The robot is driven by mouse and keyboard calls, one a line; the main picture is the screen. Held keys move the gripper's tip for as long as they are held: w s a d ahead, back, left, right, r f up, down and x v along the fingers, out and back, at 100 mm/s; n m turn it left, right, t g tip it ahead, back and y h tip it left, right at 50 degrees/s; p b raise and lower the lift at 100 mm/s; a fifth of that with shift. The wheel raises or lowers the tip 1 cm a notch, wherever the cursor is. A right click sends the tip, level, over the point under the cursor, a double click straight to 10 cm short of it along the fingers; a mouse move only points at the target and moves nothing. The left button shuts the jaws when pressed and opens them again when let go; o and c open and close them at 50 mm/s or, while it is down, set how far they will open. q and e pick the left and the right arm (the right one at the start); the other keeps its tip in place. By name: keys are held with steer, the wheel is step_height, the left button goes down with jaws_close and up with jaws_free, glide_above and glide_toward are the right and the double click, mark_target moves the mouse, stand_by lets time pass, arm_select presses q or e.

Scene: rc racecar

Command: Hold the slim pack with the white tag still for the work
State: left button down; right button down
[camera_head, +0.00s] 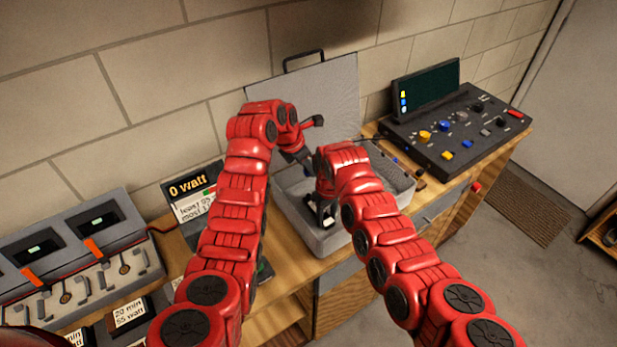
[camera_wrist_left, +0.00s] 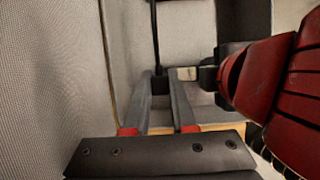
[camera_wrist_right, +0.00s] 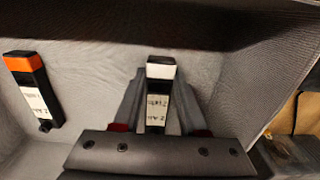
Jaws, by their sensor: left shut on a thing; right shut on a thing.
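The slim pack with the white tag (camera_wrist_right: 156,98) is black with a white end and a white label. In the right wrist view it stands between the fingers of my right gripper (camera_wrist_right: 160,105), which is shut on it inside the open grey case (camera_head: 348,238). In the head view, the left fingertips are mostly hidden behind my right arm.
Another slim pack with an orange end (camera_wrist_right: 32,90) lies left of the held one. The case lid (camera_head: 320,90) stands open against the wall. A control console (camera_head: 455,125) is to the right, a charger unit (camera_head: 75,245) and a 0 watt display (camera_head: 190,190) to the left.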

steer(key=shift+c, duration=1.8)
jaws_free()
steer(key=shift+r, duration=0.1)
step_height(320, 180, up, 12)
